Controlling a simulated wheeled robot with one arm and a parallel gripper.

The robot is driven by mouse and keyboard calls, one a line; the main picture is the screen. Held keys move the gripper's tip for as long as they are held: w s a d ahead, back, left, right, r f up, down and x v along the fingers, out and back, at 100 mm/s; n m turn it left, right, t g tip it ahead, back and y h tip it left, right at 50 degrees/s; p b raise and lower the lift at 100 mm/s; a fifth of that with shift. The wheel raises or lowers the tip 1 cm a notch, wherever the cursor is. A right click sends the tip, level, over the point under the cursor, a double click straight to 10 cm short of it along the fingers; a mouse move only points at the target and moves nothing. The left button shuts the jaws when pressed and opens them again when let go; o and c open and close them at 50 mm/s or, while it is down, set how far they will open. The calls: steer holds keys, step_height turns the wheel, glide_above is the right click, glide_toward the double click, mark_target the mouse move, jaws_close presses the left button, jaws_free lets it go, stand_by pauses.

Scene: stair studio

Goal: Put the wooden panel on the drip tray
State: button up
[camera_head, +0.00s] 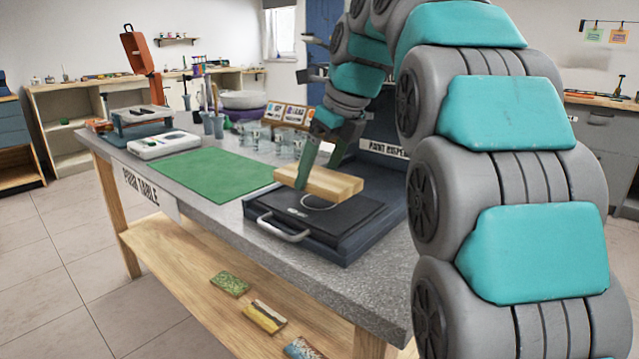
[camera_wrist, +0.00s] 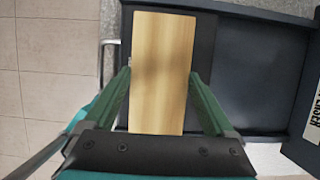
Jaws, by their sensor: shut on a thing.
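The wooden panel (camera_head: 335,184) is a pale block held by my gripper (camera_head: 308,170), which is shut on its sides. In the wrist view the panel (camera_wrist: 163,45) lies lengthwise between the two green fingers of my gripper (camera_wrist: 160,85). The black drip tray (camera_head: 345,218), with a silver handle at its front, is below the panel; its dark surface also shows beside the panel in the wrist view (camera_wrist: 205,55). The panel appears level and slightly above the tray, but I cannot tell the exact gap. A thin pale ring mark shows on the tray beneath it.
The tray projects from a dark blue paint dispenser (camera_head: 375,160) at the right of the grey pour table (camera_head: 235,215). A green mat (camera_head: 205,173) lies to the left. Glass jars (camera_head: 283,145) stand behind. Several coloured panels (camera_head: 262,316) lie on the lower shelf.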

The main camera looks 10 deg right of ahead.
mark_target(326, 174)
steer(key=shift+w+d+f, duration=0.15)
steer(key=shift+w+d, duration=0.2)
steer(key=shift+w, duration=0.2)
steer(key=shift+f, duration=1.65)
steer(key=o, duration=1.1)
steer(key=shift+f, duration=0.15)
steer(key=shift+o, duration=0.2)
steer(key=shift+v, duration=3.9)
